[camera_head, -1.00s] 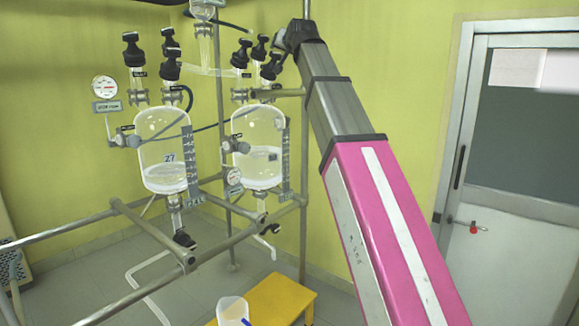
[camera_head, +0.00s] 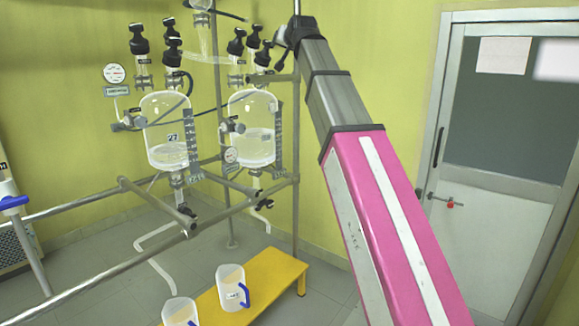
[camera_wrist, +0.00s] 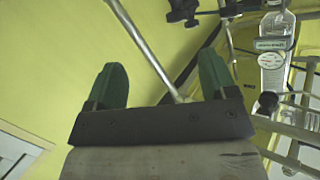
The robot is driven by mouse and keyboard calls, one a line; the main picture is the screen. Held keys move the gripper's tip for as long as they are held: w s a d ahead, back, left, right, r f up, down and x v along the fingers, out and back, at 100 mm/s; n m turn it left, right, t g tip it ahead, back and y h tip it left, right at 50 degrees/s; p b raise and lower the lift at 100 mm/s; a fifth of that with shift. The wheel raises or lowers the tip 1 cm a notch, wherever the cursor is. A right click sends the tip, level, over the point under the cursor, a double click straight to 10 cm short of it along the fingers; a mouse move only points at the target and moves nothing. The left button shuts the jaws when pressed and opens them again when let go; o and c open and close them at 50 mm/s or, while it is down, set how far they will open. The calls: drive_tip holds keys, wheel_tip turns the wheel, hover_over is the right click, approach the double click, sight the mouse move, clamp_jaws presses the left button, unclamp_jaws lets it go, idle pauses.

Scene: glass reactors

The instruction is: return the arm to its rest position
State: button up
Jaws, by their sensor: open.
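My arm shows in the head view as a pink and grey link rising from the lower right to a dark joint near the top. My gripper (camera_wrist: 163,75) shows in the wrist view, with its two green fingers spread apart and nothing between them. A steel pole and the yellow wall lie beyond the fingers. In the head view the fingers cannot be made out; the far end of my arm is near the top of the pole (camera_head: 295,120).
Two glass reactors (camera_head: 166,140) (camera_head: 253,142) hang on a steel pipe frame (camera_head: 155,200) left of my arm. Two jugs (camera_head: 231,290) (camera_head: 179,310) stand on a yellow bench (camera_head: 276,275). A glazed door (camera_head: 497,170) is at right. Bare floor shows around the bench.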

drive_tip(key=d+f+g+h, duration=0.1)
drive_tip(key=d+f+g, duration=0.2)
drive_tip(key=f, duration=1.3)
drive_tip(key=s+d+f+g+h, duration=0.15)
drive_tip(key=d+f, duration=0.25)
drive_tip(key=f, duration=1.1)
drive_tip(key=d+f+g+h, duration=0.1)
drive_tip(key=d+f+g, duration=0.2)
drive_tip(key=f, duration=1.3)
drive_tip(key=s+d+f+g, duration=0.2)
drive_tip(key=s+d+f, duration=0.1)
drive_tip(key=s+f, duration=0.5)
drive_tip(key=s+d+f+g, duration=0.3)
drive_tip(key=s+f, duration=0.4)
drive_tip(key=f, duration=0.6)
drive_tip(key=s+d+f+g, duration=0.3)
drive_tip(key=s+f, duration=0.5)
drive_tip(key=f, duration=0.3)
drive_tip(key=shift+s+d+f+n+h, duration=0.35)
drive_tip(key=shift+d+h, duration=0.1)
drive_tip(key=shift+d, duration=0.1)
